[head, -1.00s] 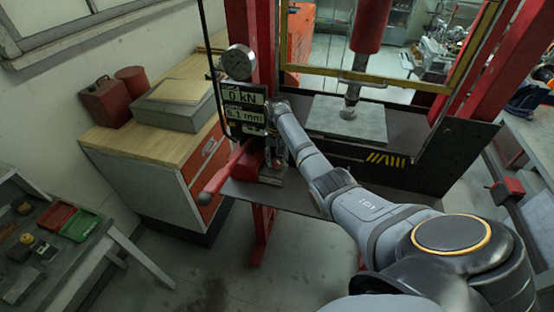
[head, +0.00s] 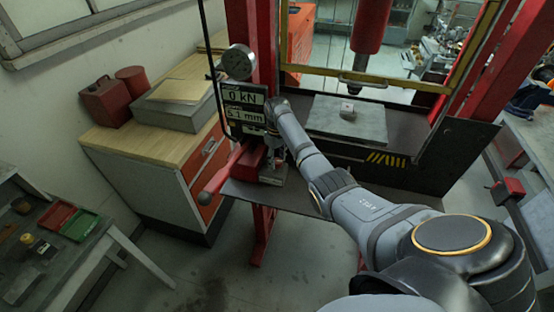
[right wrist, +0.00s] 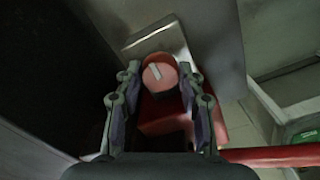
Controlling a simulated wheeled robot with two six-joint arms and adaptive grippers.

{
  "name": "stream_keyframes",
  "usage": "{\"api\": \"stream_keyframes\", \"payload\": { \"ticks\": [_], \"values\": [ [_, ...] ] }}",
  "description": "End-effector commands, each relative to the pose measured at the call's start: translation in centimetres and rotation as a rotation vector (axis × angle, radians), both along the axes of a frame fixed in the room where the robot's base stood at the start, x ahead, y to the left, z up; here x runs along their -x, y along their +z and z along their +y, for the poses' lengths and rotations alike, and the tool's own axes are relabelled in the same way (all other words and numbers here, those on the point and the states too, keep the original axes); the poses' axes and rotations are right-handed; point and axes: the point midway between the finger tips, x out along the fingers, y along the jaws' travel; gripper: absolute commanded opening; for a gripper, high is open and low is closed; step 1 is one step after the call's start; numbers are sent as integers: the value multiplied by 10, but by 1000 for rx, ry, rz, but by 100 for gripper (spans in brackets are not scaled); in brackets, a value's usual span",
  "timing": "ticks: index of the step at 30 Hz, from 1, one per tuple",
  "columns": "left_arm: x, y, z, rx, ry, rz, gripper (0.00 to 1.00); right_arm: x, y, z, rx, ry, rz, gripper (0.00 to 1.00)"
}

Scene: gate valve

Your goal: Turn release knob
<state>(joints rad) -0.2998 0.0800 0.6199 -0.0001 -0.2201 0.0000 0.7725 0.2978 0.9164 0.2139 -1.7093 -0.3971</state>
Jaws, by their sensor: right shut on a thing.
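The release knob (right wrist: 160,73) is a round red knob with a pale bar mark on its face, seen in the right wrist view. My right gripper (right wrist: 161,92) has its two fingers on either side of the knob and is shut on it. In the head view my right gripper (head: 275,168) is at the pump unit (head: 250,165) on the left of the press; the arm and gripper hide the knob there. The display (head: 244,105) reads 0 kN and 5.1 mm. The press ram (head: 366,35) hangs above the plate, apart from a small block (head: 347,110). My left gripper is out of view.
A red pump lever (head: 220,178) sticks out toward the lower left. A round gauge (head: 238,62) sits above the display. The red press frame (head: 470,85) stands at the right, a wooden-topped cabinet (head: 150,140) at the left. A side bench (head: 105,225) is at lower left.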

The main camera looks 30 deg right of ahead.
Motion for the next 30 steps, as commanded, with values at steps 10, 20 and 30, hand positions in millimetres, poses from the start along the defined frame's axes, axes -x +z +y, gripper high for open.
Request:
{"api": "stream_keyframes", "payload": {
  "ticks": [10,20,30],
  "values": [
    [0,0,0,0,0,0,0,-1,2,0,1,36,-5,7],
    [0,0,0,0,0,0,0,-1,2,0,1,36,-5,47],
    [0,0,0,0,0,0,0,-1,1,0,1,35,-2,62]
  ]
}}
